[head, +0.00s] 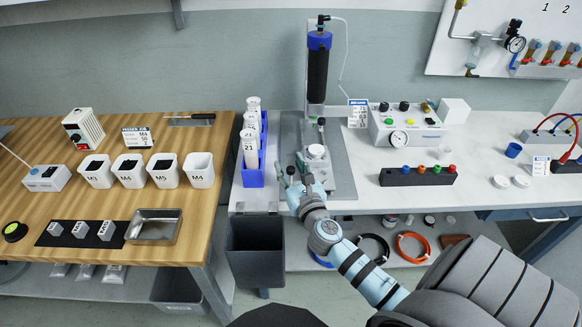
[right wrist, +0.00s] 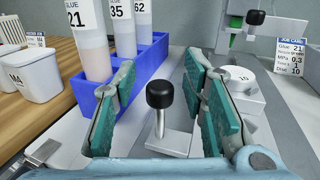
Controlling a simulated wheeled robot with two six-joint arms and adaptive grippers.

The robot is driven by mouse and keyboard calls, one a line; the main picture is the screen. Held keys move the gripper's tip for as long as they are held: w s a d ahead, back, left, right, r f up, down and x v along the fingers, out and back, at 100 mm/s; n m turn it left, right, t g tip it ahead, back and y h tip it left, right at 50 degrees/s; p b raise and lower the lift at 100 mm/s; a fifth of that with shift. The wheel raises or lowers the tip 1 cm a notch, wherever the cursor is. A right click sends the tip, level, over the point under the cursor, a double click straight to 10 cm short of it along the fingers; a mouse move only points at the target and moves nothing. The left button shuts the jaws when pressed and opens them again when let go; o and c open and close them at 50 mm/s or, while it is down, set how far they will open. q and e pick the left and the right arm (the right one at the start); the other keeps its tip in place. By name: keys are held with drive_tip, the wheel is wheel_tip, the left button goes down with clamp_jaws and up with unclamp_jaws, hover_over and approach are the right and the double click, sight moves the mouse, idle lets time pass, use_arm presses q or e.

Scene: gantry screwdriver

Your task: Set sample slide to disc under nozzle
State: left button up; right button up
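My right gripper (head: 292,168) is open at the front of the dispensing stand. In the right wrist view its teal-padded fingers (right wrist: 160,66) stand either side of a black knob (right wrist: 160,95) on a metal post, with gaps on both sides. The post rises from a small metal slide plate (right wrist: 168,143). The green nozzle (right wrist: 236,22) hangs at the upper right, below the black syringe (head: 318,75). My left gripper is out of view.
A blue rack (head: 252,177) of glue tubes stands close left of the gripper. A grey bin (head: 256,250) hangs in front of the bench. A pressure controller (head: 405,128) and a black holder with coloured caps (head: 417,177) stand to the right. White bench is clear between them.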

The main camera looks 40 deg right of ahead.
sight(310, 161)
clamp_jaws()
drive_tip(key=w+d, duration=0.4)
drive_tip(key=w, duration=0.1)
drive_tip(key=w+d, duration=0.2)
drive_tip(key=shift+w+b, duration=0.35)
drive_tip(key=shift+w, duration=0.05)
drive_tip(key=shift+w+d+f, duration=0.1)
drive_tip(key=shift+w+d, duration=0.05)
drive_tip(key=shift+a, duration=0.2)
drive_tip(key=shift+c, duration=0.3)
unclamp_jaws()
drive_tip(key=shift+d, duration=0.15)
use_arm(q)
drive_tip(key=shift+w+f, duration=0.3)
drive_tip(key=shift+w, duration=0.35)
use_arm(e)
drive_tip(key=shift+o, duration=0.3)
